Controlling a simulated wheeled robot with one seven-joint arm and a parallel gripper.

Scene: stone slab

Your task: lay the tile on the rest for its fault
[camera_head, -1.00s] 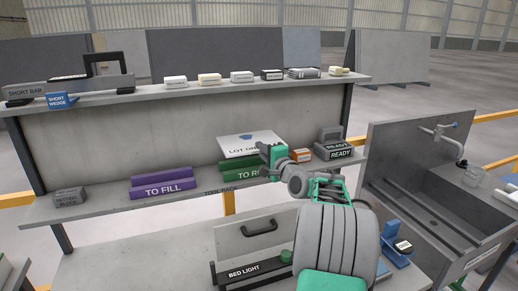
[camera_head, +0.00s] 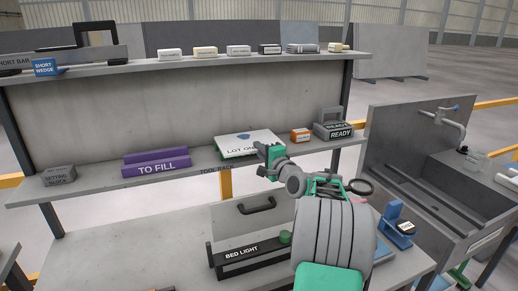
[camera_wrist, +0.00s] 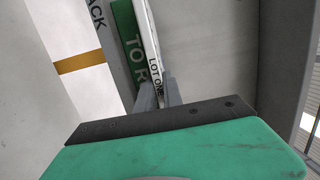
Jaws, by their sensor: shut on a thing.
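The tile (camera_head: 238,142) is a thin white slab with a blue mark on its top and LOT ONE lettering. My gripper (camera_head: 262,148) is shut on its right front edge; the fingers also show in the wrist view (camera_wrist: 158,92). The tile is over the green rest (camera_wrist: 128,38), lettered TO R with the remainder hidden, and covers most of it in the head view. I cannot tell whether they touch. The purple TO FILL rest (camera_head: 157,168) is to the left, empty. The grey READY rest (camera_head: 340,133) is at the right end of the shelf.
An orange block (camera_head: 300,135) stands between the tile and READY. A grey setting block (camera_head: 58,176) sits at the shelf's left end. The upper shelf (camera_head: 200,64) holds several small boxes. A sink (camera_head: 440,190) is at right. Bare shelf lies left of the tile.

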